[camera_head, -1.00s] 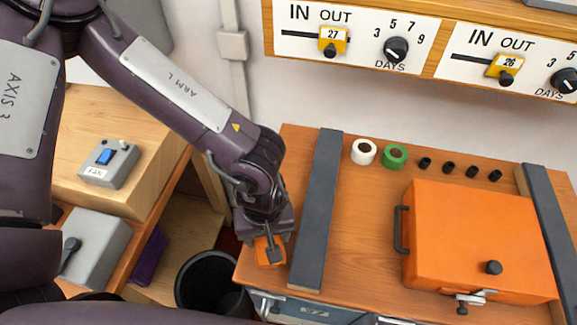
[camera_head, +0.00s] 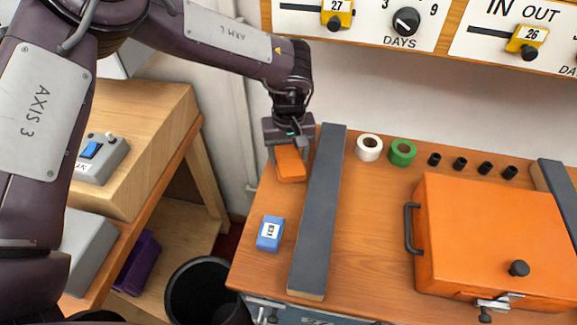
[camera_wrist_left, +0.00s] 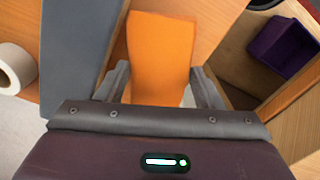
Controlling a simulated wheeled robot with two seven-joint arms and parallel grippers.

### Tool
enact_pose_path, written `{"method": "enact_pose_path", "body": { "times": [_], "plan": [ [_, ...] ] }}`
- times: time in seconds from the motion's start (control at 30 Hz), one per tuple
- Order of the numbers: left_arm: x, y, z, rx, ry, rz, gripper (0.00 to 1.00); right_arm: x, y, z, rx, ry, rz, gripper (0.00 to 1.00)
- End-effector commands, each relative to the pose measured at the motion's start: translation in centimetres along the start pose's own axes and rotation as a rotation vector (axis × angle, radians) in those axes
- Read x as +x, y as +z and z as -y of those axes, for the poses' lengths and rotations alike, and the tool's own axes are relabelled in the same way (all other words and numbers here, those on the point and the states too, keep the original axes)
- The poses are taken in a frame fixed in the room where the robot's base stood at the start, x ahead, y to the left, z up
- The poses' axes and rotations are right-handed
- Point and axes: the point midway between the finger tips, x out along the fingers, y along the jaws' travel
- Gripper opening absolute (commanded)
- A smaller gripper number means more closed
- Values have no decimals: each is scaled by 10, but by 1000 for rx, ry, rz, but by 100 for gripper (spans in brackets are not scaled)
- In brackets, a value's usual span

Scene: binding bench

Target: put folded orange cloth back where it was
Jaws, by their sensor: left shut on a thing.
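The folded orange cloth (camera_head: 290,165) is in my left gripper (camera_head: 288,150), near the back left corner of the wooden bench top. The left wrist view shows the cloth (camera_wrist_left: 160,55) between the two fingers of my left gripper (camera_wrist_left: 160,85), which are shut on it. I cannot tell whether the cloth's underside touches the bench. A small blue block with a white label (camera_head: 270,233) lies on the bench nearer the front, left of the dark grey bar. My right gripper is not in view.
A long dark grey bar (camera_head: 320,210) lies just right of the cloth. An orange case (camera_head: 490,240), a white tape roll (camera_head: 369,148) and a green roll (camera_head: 402,152) are further right. A black bin (camera_head: 205,290) stands below the bench's left edge.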

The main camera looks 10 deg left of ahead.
Motion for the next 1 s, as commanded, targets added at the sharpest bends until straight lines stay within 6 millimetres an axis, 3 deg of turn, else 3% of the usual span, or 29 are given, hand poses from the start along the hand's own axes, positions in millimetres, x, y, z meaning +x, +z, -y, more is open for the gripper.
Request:
{"method": "enact_pose_path", "body": {
  "times": [0.3,0.67,0.7,0.77,1.0],
  "plan": [
    [36,1,0,0,0,0,43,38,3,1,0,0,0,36],
    [36,1,1,0,-1,0,43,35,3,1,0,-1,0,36],
    [37,1,1,0,-1,0,62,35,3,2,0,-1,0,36],
    [36,1,1,0,-1,0,70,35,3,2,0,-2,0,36],
    [36,1,0,0,0,0,70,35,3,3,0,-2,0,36]
  ]
}}
